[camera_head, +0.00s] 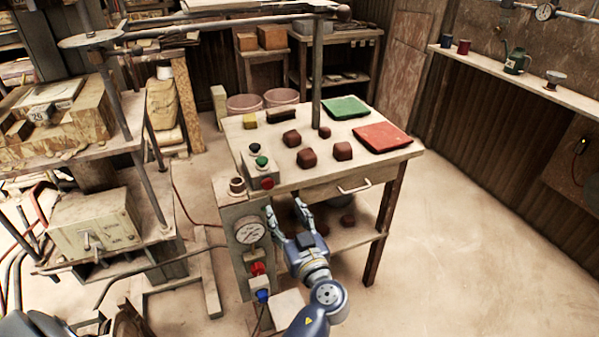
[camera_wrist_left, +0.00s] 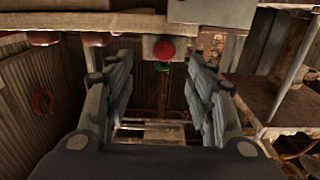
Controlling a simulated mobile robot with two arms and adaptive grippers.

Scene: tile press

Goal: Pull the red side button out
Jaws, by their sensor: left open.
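The red side button (camera_head: 267,183) is a round red knob on the front face of a small grey control box (camera_head: 252,172) at the table's front left corner. A green button and a black button sit on the box's top. My left gripper (camera_head: 285,208) is open and empty, just in front of the table and below the red button in the head view. In the left wrist view, the red button (camera_wrist_left: 164,49) shows between the two open fingers (camera_wrist_left: 160,62), beyond their tips and apart from them. My right gripper is not in view.
The wooden table (camera_head: 300,180) holds several brown clay blocks, a green tile (camera_head: 345,107) and a red tile (camera_head: 383,137). A pressure gauge (camera_head: 249,231) and a red knob (camera_head: 258,268) are on the post below the box. The floor to the right is clear.

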